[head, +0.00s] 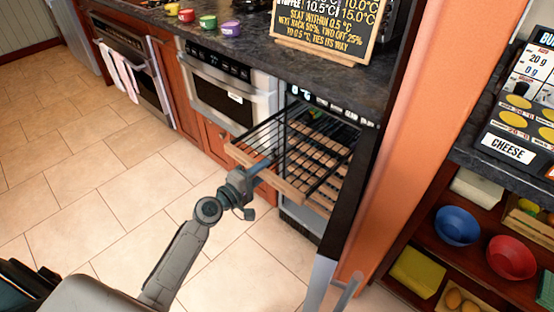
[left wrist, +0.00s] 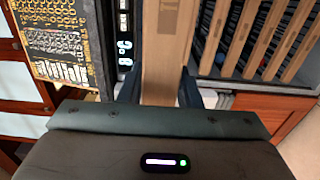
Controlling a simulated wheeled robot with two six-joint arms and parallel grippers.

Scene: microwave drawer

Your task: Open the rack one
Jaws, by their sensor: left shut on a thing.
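The rack (head: 293,190), with a wooden front strip and dark wire sides, sticks out of the wine cooler (head: 297,222). My left gripper (head: 265,166) is at the rack's front strip. In the left wrist view the wooden strip (left wrist: 166,45) runs between the two dark fingers of my left gripper (left wrist: 160,90), which is shut on it. Other racks with wooden slats (head: 325,150) show below and behind the pulled-out one. My right gripper is not in view.
The cooler's dark door edge (head: 350,190) stands to the right of the racks. A microwave drawer (head: 225,95) is to the left under the dark counter. A chalkboard sign (head: 325,27) stands on the counter above. The tiled floor (head: 90,180) in front is clear.

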